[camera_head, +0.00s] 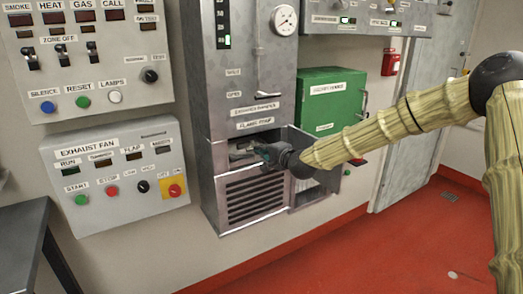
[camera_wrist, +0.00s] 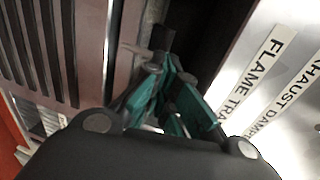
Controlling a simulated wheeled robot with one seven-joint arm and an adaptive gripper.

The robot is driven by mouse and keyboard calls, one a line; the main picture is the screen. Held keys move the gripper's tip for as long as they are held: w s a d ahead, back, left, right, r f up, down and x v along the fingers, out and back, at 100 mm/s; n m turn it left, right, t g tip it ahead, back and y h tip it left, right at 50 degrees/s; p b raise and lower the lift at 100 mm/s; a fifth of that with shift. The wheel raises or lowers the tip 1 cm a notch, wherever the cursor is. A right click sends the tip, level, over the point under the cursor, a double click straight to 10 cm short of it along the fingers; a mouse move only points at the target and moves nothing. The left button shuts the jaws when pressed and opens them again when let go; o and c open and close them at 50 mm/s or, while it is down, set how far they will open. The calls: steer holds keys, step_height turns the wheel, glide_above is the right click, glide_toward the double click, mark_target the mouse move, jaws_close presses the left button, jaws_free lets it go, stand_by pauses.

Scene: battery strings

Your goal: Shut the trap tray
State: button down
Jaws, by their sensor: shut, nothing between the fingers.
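The flame trap opening (camera_head: 236,146) is a dark slot in the grey cabinet, under the "FLAME TRAP" label (camera_head: 255,123) and above a louvred panel. Light grey parts show inside it; my gripper hides much of it, and how far the tray sits out is unclear. My gripper (camera_head: 266,152) is at the right part of this slot. In the wrist view my gripper (camera_wrist: 160,48) has its teal-sided fingers together and empty, pointing into the dark gap beside a brownish-grey edge (camera_wrist: 122,45), possibly the tray's. Contact cannot be told.
A grey hinged panel (camera_head: 325,184) stands open right of the louvres (camera_head: 255,195), close under my arm. A green box (camera_head: 331,100) hangs to the right. An exhaust fan panel (camera_head: 120,175) is at the left. The red floor (camera_head: 400,250) in front is clear.

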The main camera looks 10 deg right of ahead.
steer(key=v, duration=1.1)
steer(key=s+a+f+n+g+p, duration=0.1)
steer(key=s+a+f+n+g, duration=0.15)
steer(key=s+f, duration=0.6)
steer(key=s+a+f+n+g+h+p, duration=0.1)
steer(key=s+f+n+g, duration=0.3)
steer(key=f, duration=0.8)
steer(key=s+a+f+g+p, duration=0.1)
steer(key=s+a+f, duration=0.1)
steer(key=s+f, duration=0.7)
steer(key=s+d+f+n+g+h+p, duration=0.1)
steer(key=s+f, duration=0.3)
steer(key=s, duration=0.7)
steer(key=s+d+f+n+g+h+p, duration=0.1)
steer(key=s+f+n+g, duration=0.3)
steer(key=s, duration=0.7)
steer(key=s+d+f+n+g+h+p, duration=0.1)
steer(key=s+f, duration=0.4)
steer(key=s, duration=0.6)
steer(key=shift+d+f+n+g+h+p, duration=0.3)
steer(key=shift+f+n+g+h+p, duration=0.15)
steer(key=shift+n+g, duration=0.25)
